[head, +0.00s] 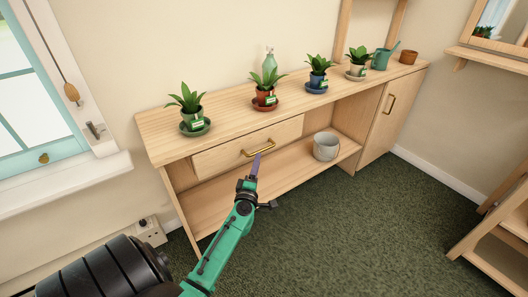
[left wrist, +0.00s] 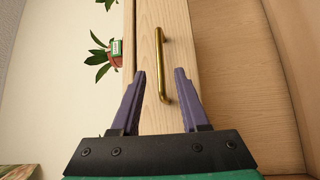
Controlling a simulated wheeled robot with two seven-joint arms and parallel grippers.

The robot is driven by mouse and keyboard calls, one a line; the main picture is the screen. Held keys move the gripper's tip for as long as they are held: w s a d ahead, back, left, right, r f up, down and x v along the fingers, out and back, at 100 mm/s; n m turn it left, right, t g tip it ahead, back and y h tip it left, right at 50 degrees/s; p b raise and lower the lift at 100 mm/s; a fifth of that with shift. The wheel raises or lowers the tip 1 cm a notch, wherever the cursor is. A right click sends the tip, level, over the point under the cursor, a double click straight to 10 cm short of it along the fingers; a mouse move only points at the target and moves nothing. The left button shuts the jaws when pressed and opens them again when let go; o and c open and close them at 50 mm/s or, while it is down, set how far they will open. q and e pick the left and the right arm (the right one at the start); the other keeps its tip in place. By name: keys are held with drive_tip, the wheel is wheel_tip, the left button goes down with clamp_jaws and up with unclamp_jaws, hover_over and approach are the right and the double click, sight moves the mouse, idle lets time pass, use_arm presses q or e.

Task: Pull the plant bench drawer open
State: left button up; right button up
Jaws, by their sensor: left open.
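The plant bench (head: 150,125) is light wood and stands along the wall. Its drawer (head: 215,160) sits under the top at left and looks shut, its front about level with the bench. The drawer has a brass bar handle (head: 262,147), which also shows in the left wrist view (left wrist: 162,50). My left gripper (head: 256,160) is open at the handle, with purple fingers. In the left wrist view, one end of the handle shows between the open fingers (left wrist: 160,72). I cannot tell whether they touch it. My right gripper is not in view.
Several potted plants on saucers line the bench top, one in a red pot (head: 265,97). A grey bucket (head: 326,147) stands on the lower shelf. A cupboard door (head: 385,125) is at right. Green carpet (head: 350,225) in front is clear. A wooden stand (head: 500,250) is at right.

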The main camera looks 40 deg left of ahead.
sight(260, 151)
use_arm(q)
drive_tip(key=x, duration=0.6)
drive_tip(key=shift+w+f+b, duration=0.1)
drive_tip(key=shift+b, duration=0.2)
drive_tip(key=shift+c, duration=0.3)
clamp_jaws()
idle(0.6)
